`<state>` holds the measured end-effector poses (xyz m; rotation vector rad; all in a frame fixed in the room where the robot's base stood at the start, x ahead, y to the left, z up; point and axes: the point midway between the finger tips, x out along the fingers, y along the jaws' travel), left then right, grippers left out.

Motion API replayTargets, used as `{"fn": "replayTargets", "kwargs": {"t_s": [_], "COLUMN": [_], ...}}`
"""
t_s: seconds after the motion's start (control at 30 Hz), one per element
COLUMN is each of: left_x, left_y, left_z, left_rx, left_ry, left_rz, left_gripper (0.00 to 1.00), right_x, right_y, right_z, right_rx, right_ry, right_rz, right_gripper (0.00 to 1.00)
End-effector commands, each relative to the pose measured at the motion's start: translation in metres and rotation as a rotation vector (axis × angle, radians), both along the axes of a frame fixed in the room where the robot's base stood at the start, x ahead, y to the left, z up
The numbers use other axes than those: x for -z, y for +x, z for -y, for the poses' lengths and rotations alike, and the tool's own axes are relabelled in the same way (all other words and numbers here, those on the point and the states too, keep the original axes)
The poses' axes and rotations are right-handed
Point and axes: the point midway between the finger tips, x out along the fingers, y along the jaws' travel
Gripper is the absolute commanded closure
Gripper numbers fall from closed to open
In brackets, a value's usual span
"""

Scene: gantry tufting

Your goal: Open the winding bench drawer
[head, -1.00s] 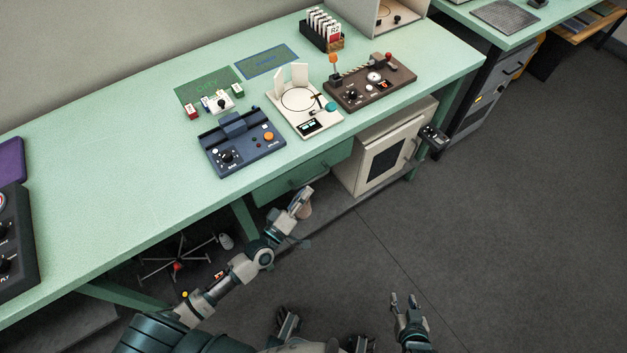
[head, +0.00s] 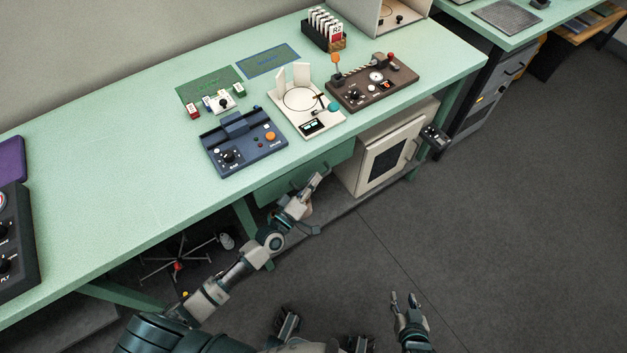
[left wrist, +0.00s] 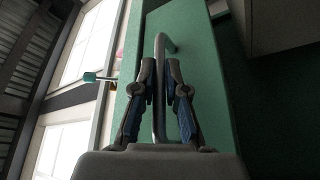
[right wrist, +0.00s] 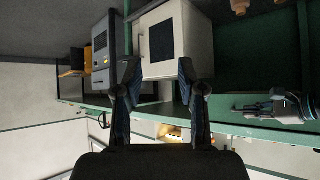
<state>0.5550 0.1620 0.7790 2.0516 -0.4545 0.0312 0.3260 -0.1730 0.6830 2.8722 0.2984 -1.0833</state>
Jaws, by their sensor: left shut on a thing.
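The winding bench (head: 130,195) is a long pale-green table. Its green drawer (head: 283,183) sits under the front edge, left of a white cabinet, and looks shut. In the left wrist view the drawer front (left wrist: 205,100) carries a grey bar handle (left wrist: 160,48). My left gripper (head: 319,178) is at the drawer front; in the left wrist view its fingers (left wrist: 161,80) are closed around the handle from both sides. In the head view it hides the handle. My right gripper (head: 402,298) is open and empty above the floor, apart from the bench.
A white cabinet (head: 385,158) stands under the bench right of the drawer. A green bench leg (head: 246,217) is close to my left arm. The floor (head: 480,230) in front is clear.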

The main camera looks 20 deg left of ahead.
Motion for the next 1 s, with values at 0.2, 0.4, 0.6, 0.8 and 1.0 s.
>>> {"fn": "replayTargets", "kwargs": {"t_s": [0.2, 0.4, 0.6, 0.8, 1.0], "left_x": [-0.001, -0.003, -0.002, -0.001, 0.001], "left_y": [-0.006, -0.027, -0.056, -0.087, -0.121], "left_z": [0.007, 0.033, 0.070, 0.109, 0.152], "left_rx": [0.001, 0.000, 0.001, 0.000, 0.000], "left_ry": [0.001, -0.002, 0.000, -0.002, -0.003], "left_rz": [-0.002, -0.003, -0.005, -0.005, -0.007], "left_gripper": [1.00, 1.00, 1.00, 1.00, 1.00], "right_x": [0.002, 0.014, 0.021, 0.054, 0.087], "right_y": [-0.010, -0.051, -0.110, -0.113, -0.109], "right_z": [0.004, 0.019, 0.038, 0.039, 0.037], "right_rx": [0.001, 0.012, 0.030, 0.030, 0.027], "right_ry": [-0.017, -0.071, -0.135, -0.149, -0.150], "right_rz": [-0.057, -0.281, -0.569, -0.635, -0.639], "right_gripper": [0.60, 0.60, 0.60, 0.60, 0.60]}}
